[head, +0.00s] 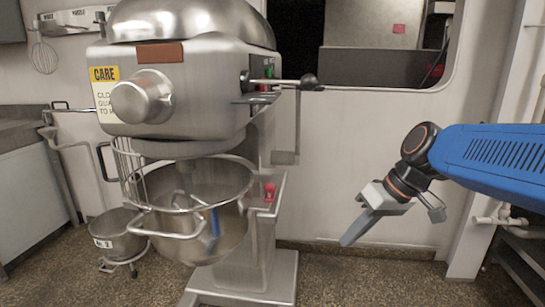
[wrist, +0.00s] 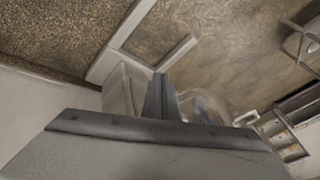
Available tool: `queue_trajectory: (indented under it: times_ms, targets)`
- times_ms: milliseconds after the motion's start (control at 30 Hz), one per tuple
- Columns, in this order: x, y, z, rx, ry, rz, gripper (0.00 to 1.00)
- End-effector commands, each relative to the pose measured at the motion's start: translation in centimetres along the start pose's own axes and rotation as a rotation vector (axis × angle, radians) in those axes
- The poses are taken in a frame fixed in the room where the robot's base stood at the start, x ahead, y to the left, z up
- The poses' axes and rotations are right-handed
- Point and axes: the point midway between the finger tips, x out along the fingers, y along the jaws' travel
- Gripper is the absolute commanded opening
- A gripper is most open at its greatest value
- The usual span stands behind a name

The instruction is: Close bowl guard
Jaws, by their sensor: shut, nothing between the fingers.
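The big steel mixer (head: 185,85) stands left of centre in the head view, with its bowl (head: 195,215) below the head. The wire bowl guard (head: 127,170) shows as upright bars at the bowl's left side. The front of the bowl is uncovered, so the guard looks swung open. Part of the guard is hidden behind the mixer. My gripper (head: 348,240) is shut and empty, pointing down-left in free air to the right of the mixer, apart from guard and bowl. In the wrist view its fingers (wrist: 160,98) are together, with the mixer's base behind them.
A lever with a dark knob (head: 309,81) sticks out right from the mixer head. A red knob (head: 269,191) sits on the column. A smaller bowl (head: 117,238) stands on the floor at left, near a counter (head: 25,190). Floor between my gripper and the mixer is clear.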

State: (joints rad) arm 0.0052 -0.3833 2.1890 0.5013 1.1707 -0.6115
Motion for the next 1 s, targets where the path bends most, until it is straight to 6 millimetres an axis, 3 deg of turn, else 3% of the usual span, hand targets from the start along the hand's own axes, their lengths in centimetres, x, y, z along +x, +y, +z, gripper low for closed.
queue_trajectory:
  times_ms: [200,500,700,833,1000]
  targets:
    - [0.1,1.5,7.5,0.125,0.0,0.177,0.0]
    - [0.6,4.2,16.1,0.277,0.056,0.397,0.0]
    - [0.8,5.3,18.9,0.329,0.093,0.473,0.0]
    - [0.9,5.5,19.5,0.339,0.1,0.489,0.28]
    - [0.9,5.5,19.5,0.34,0.101,0.489,0.28]
